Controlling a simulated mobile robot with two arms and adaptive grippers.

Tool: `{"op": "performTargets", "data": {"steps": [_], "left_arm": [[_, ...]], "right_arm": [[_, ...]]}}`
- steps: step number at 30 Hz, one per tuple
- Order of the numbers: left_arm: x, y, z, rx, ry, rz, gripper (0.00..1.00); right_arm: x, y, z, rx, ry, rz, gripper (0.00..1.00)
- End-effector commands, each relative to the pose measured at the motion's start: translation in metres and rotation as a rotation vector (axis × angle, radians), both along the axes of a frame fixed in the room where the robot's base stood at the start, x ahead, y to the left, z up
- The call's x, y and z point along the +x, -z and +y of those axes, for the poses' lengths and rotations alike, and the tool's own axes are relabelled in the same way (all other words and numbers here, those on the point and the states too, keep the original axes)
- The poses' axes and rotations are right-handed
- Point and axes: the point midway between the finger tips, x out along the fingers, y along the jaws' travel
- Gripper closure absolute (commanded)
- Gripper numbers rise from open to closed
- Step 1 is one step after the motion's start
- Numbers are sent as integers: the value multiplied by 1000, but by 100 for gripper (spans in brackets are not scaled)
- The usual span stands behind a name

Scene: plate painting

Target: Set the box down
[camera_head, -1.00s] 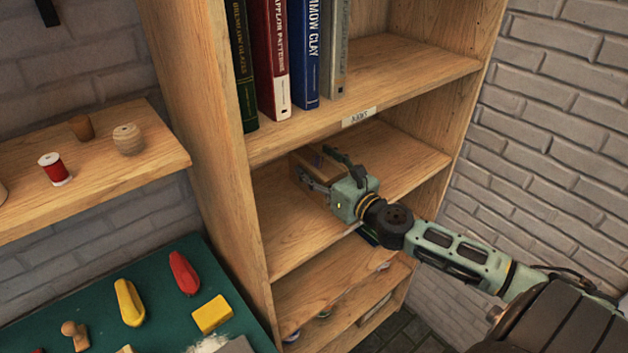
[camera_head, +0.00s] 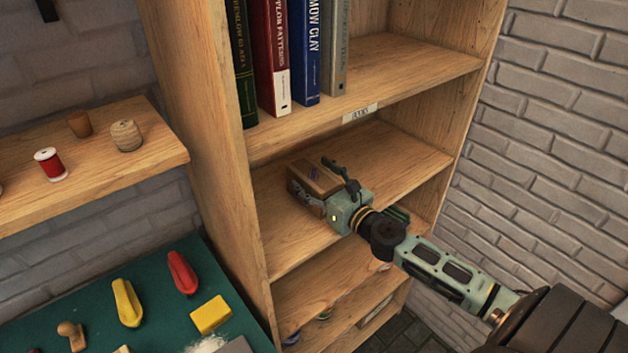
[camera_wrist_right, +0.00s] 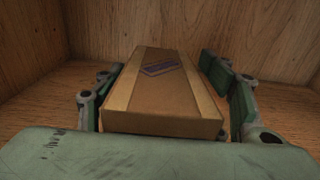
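The brown cardboard box (camera_head: 316,179) sits on the middle shelf (camera_head: 395,155) of the wooden bookcase, near its left side. It has paler edge strips and a purple label on top. My right gripper (camera_head: 331,184) reaches in from the right with a finger along each side of the box. In the right wrist view the box (camera_wrist_right: 165,90) lies between the fingers, with narrow gaps beside the pads, so the gripper looks open. The box's underside is hidden, but it appears to rest on the shelf board. My left gripper is not in view.
Several books (camera_head: 290,55) stand on the shelf above, over a small label plate (camera_head: 360,113). The middle shelf is clear right of the box. A side shelf (camera_head: 95,165) holds thread spools, and a green mat (camera_head: 165,262) with tools lies below.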

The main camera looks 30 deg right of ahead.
Motion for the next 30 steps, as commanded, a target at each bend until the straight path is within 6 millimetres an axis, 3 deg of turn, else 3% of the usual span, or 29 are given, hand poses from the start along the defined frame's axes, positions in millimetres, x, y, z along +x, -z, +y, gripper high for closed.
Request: {"op": "performTargets", "data": {"steps": [3,16,30], "left_arm": [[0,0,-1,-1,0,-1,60],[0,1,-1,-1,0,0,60],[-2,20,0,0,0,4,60]], "right_arm": [[0,0,0,0,0,0,24],[-7,0,-1,0,0,2,24],[-79,3,-6,2,1,3,24]]}}
